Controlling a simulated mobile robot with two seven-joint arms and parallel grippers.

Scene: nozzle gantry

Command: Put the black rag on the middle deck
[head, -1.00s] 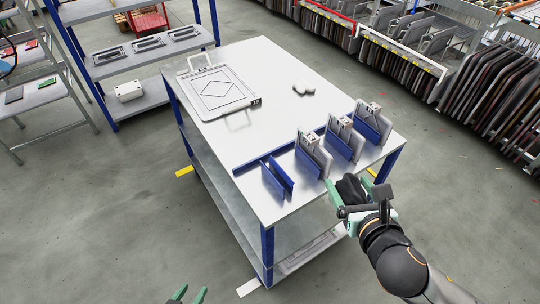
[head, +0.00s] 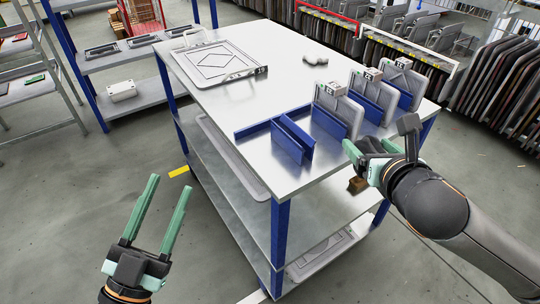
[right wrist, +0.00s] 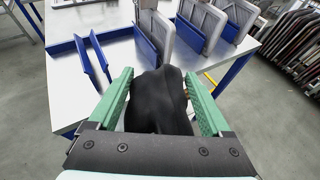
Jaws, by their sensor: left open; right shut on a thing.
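The black rag (right wrist: 158,102) is held between the green fingers of my right gripper (right wrist: 157,78) in the right wrist view. In the head view my right gripper (head: 356,155) is at the near right corner of the table, and the rag is mostly hidden there. The table (head: 215,100) has a top, a middle deck (head: 232,185) and a bottom deck (head: 325,238).
On the top stand blue holders (head: 292,138) along the near edge, several with grey plates (head: 338,105). A grey framed panel (head: 217,62) lies at the far left, and a small pale object (head: 315,60) behind. A small brown object (head: 357,185) shows below my right gripper.

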